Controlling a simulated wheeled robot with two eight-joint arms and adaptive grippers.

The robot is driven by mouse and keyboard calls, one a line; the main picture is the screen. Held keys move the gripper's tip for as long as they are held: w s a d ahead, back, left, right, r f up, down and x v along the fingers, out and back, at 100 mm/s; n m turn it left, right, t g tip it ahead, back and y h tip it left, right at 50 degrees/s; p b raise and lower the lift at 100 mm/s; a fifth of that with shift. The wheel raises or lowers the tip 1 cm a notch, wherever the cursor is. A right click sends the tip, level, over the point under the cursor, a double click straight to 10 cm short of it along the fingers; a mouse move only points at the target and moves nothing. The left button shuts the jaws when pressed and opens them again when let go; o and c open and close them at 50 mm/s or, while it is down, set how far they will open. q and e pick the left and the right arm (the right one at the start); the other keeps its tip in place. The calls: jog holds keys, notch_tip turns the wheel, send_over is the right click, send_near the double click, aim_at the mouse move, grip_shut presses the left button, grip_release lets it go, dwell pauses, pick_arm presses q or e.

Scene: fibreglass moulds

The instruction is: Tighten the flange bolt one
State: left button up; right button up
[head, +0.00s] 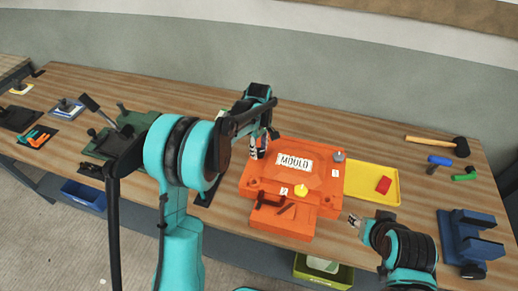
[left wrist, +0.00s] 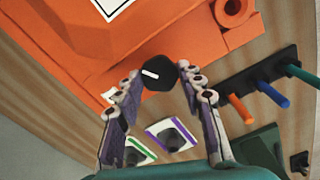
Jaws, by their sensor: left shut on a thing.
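The orange mould (head: 320,150) with a "MOULD" label lies on the wooden bench. My left gripper (head: 258,150) reaches down at the mould's far-left corner. In the left wrist view its two fingertips (left wrist: 157,76) are shut around a black hexagonal bolt head (left wrist: 157,70) with a white line on top. A small white tag (left wrist: 109,96) sits beside it; its number is not readable. A grey bolt (head: 339,156) is at the far-right corner. My right gripper (head: 354,220) is beside the mould's near-right side; its finger opening is too small to tell.
A mallet (head: 435,141) and a blue vise (head: 468,235) are at the right. A green fixture (head: 135,122) is at the left.

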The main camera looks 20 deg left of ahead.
pick_arm(q)
jog(key=m, duration=0.5)
jog(key=shift+m, duration=0.3)
jog(key=m, duration=2.9)
jog(key=shift+m, duration=0.4)
jog(key=m, duration=0.4)
jog(key=shift+m, duration=0.4)
